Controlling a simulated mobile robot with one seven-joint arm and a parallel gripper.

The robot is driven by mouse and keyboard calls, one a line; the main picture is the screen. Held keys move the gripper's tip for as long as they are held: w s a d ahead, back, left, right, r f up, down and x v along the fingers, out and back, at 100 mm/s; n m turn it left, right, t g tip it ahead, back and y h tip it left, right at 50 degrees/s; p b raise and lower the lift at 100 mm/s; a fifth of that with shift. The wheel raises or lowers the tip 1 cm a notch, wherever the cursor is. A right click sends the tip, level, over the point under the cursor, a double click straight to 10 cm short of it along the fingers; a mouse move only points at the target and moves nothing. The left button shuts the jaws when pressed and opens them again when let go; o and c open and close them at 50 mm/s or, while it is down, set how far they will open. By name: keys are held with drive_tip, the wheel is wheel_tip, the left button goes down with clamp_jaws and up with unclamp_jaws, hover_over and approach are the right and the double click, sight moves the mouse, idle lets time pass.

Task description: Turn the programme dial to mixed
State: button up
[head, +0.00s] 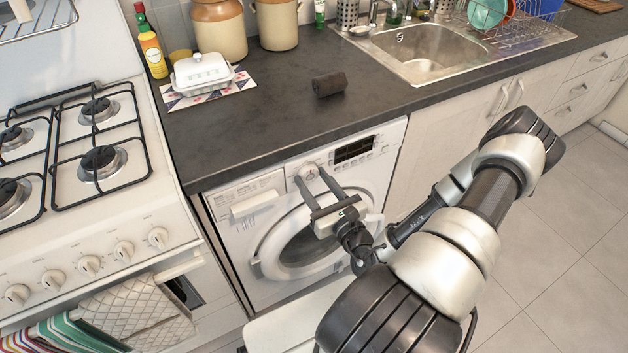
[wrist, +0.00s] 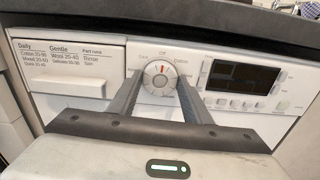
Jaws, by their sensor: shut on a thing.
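The programme dial (wrist: 159,76) is a round white knob with a red pointer mark, on the washer's white front panel. In the wrist view the mark sits near the top of the knob, close to the "Off" label. Small labels ring the dial, and most are too blurred to read. My gripper (wrist: 160,84) has its two dark fingers on either side of the dial, shut on it. In the head view the dial (head: 308,172) shows between the tips of my gripper (head: 310,178). The washer (head: 262,235) stands under the counter with its round door shut.
A dark display (wrist: 241,77) with small buttons is right of the dial, and a labelled detergent drawer (wrist: 68,65) is left. The dark counter edge (head: 290,148) overhangs above. A stove (head: 90,205) stands at the left.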

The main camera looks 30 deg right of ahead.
drive_tip(key=m+p, duration=0.3)
drive_tip(key=shift+r+m, duration=0.15)
drive_tip(key=shift+m, duration=0.15)
drive_tip(key=m+p, duration=0.2)
drive_tip(key=m, duration=0.1)
drive_tip(key=shift+m, duration=0.3)
drive_tip(key=m+p, duration=0.1)
drive_tip(key=m, duration=0.3)
drive_tip(key=shift+p, duration=0.3)
drive_tip(key=shift+f+m+p, duration=0.2)
drive_tip(key=shift+m+p, duration=0.2)
drive_tip(key=shift+m, duration=1.7)
drive_tip(key=o, duration=1.1)
drive_tip(key=shift+c, duration=0.2)
drive_tip(key=shift+s, duration=0.1)
